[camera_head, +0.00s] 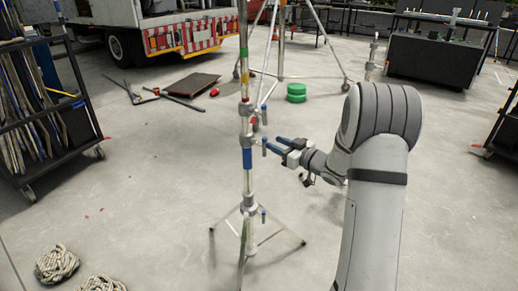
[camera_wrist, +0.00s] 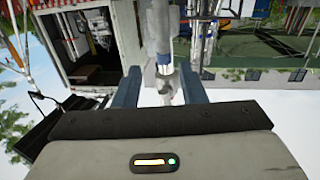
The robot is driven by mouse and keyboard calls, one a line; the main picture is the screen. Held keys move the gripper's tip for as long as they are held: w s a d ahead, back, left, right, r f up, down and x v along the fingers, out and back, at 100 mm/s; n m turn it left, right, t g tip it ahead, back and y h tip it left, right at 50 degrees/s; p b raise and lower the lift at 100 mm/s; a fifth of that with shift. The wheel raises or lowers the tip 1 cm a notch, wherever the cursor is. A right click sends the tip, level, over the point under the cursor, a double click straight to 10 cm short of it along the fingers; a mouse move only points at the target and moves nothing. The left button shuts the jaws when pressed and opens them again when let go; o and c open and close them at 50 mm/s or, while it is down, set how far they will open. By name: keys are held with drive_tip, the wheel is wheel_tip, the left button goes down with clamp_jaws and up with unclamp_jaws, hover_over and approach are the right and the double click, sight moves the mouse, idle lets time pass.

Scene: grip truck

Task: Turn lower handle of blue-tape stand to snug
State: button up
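The blue-tape stand (camera_head: 247,158) is a thin upright metal pole on a spread tripod base, with a blue band below its middle collar. Blue-grey handles sit on its right side: an upper one (camera_head: 264,116), a middle one (camera_head: 264,147) just above the tape, and a low one (camera_head: 263,216) near the base. My gripper (camera_head: 274,144) reaches in from the right, its blue fingers apart and close to the middle handle. In the wrist view, the stand's metal and blue part (camera_wrist: 163,62) shows between the open fingers (camera_wrist: 160,78). I cannot tell whether they touch the handle.
A truck (camera_head: 165,35) stands at the back left, with a dark flat board (camera_head: 192,85) and bars on the floor before it. A rack (camera_head: 45,110) is at left and coiled ropes (camera_head: 57,263) lie at front left. Floor around the stand is mostly clear.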

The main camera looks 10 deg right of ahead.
sight(259, 145)
drive_tip(key=shift+y, duration=0.3)
drive_tip(key=x, duration=0.5)
drive_tip(key=b+x, duration=0.1)
drive_tip(key=x, duration=0.1)
drive_tip(key=shift+w+a+f, duration=0.15)
drive_tip(key=shift+a+f, duration=0.2)
drive_tip(key=shift+c, duration=0.3)
clamp_jaws()
